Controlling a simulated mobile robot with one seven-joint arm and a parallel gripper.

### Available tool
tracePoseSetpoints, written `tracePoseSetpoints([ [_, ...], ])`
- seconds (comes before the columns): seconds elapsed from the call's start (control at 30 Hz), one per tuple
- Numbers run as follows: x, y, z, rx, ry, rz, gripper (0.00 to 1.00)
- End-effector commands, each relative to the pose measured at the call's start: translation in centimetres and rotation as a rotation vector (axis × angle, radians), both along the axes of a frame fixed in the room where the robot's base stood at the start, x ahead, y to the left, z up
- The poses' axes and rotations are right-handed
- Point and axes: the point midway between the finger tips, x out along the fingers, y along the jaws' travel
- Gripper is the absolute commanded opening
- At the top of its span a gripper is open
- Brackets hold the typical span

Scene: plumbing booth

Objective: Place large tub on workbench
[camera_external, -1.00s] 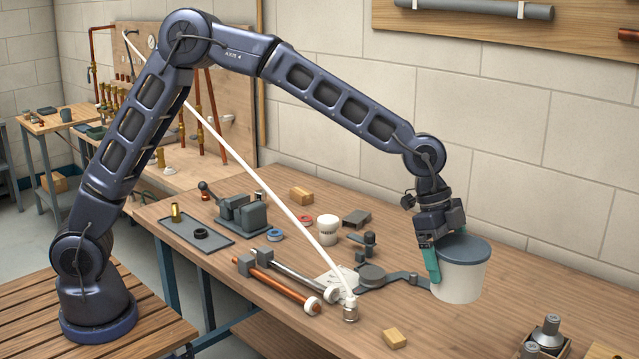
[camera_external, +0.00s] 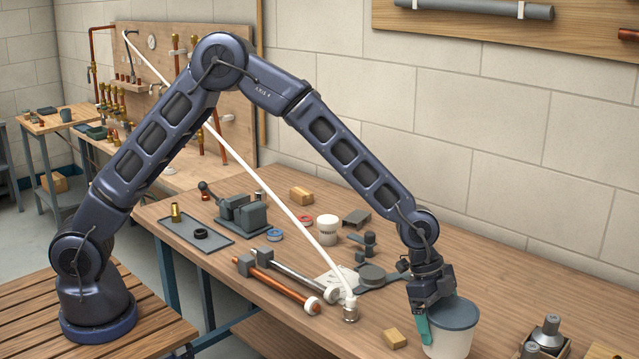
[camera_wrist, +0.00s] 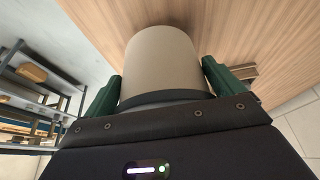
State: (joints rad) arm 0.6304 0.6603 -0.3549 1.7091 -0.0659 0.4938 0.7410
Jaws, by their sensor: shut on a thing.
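The large tub (camera_external: 449,338) is pale cream with a dark blue-grey lid and hangs upright at the front right of the workbench (camera_external: 520,290). My gripper (camera_external: 424,325) is shut on the tub, with a teal finger against its left side in the outside view. In the wrist view, the green fingers (camera_wrist: 160,85) stand on both sides of the tub (camera_wrist: 160,62), with wood behind it. The tub's bottom is cut off by the frame edge in the outside view, so I cannot tell whether it touches the bench.
A small wooden block (camera_external: 394,338) lies just left of the tub. Grey metal fittings (camera_external: 548,335) stand to its right. A flat dark grey tool (camera_external: 372,277) and a copper pipe (camera_external: 285,285) lie farther left. Bench space behind the tub is clear.

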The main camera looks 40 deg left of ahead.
Motion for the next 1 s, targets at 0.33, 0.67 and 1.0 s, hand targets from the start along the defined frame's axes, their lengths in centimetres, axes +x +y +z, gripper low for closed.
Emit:
tracePoseSetpoints([
  [0.33,0.0,0.0,-3.6,0.0,0.0,-0.001,0.52],
  [0.67,0.0,0.0,-3.8,0.0,0.0,-0.001,0.52],
  [1.0,0.0,0.0,-3.6,0.0,0.0,-0.001,1.0],
])
